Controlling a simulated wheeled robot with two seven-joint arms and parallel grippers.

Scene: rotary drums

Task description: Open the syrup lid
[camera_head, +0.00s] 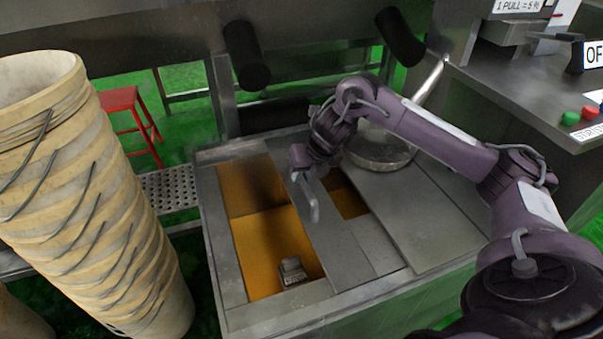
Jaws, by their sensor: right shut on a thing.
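The syrup vat (212,230) is a steel box with amber syrup (262,240) showing in its left opening. The syrup lid (335,245) is a grey metal panel beside that opening, with a smaller amber gap (348,203) to its right. My right gripper (307,188) reaches over the panel from the right and is shut at a pale upright handle-like bar (314,208) on it. The exact contact is partly hidden by the gripper. My left gripper is out of view.
A flat metal cover (425,220) lies on the vat's right part, with a round metal pan (380,152) behind. A small metal block (291,270) sits in the left opening. Stacked buckets (90,200) stand left; a control counter (520,90) stands right.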

